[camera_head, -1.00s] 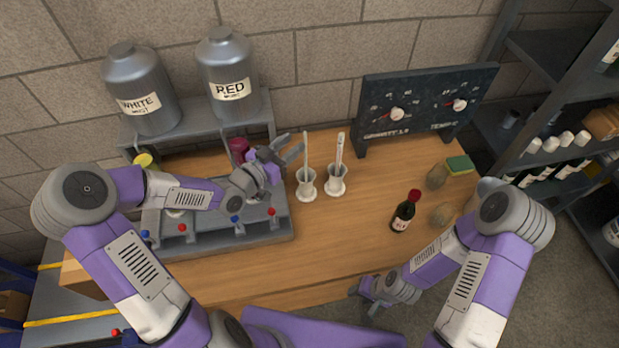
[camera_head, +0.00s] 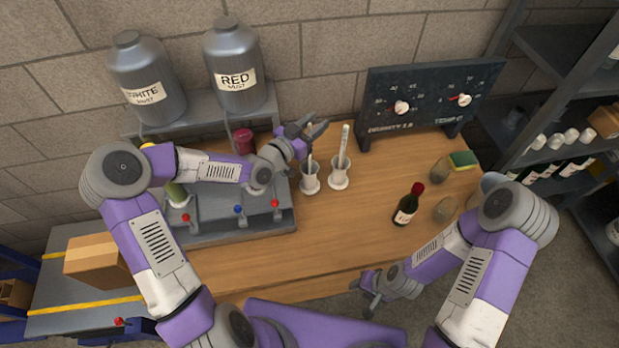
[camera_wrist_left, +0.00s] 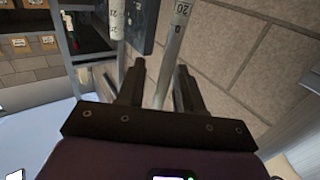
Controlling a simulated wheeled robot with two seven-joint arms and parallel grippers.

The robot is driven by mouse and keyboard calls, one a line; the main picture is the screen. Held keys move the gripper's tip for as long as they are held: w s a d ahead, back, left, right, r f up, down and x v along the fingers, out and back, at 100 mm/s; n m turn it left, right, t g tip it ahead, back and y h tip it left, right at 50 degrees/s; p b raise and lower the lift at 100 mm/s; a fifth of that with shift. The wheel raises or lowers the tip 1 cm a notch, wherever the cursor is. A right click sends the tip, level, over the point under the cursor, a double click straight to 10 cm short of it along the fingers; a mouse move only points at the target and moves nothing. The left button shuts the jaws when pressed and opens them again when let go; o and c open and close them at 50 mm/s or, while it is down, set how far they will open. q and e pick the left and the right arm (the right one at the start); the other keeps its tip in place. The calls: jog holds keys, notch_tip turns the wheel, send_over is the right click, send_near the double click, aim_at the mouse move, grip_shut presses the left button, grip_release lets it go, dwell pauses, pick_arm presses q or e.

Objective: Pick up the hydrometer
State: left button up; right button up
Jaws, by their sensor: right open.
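Two slim pale rods stand in small white holders on the wooden bench: a left rod (camera_head: 309,158) and a right rod (camera_head: 343,147). I cannot tell which is the hydrometer. My left gripper (camera_head: 313,127) is open at the upper part of the left rod. In the left wrist view a rod marked 20 (camera_wrist_left: 173,55) runs between the open fingers, with gaps beside it. Another rod marked 21 (camera_wrist_left: 116,20) stands to the left, outside the fingers. My right gripper (camera_head: 367,292) is open and empty by the bench's front edge.
A gauge board (camera_head: 430,98) stands behind. A grey rack with levers (camera_head: 240,222) is at the left, below the red must tank (camera_head: 237,70). The bench's front middle is clear.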

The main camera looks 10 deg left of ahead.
pick_arm(q)
grip_shut()
jog(key=shift+r, duration=0.1)
notch_tip(320, 180, up, 18)
jog(key=p, duration=0.2)
jog(key=shift+p, duration=0.3)
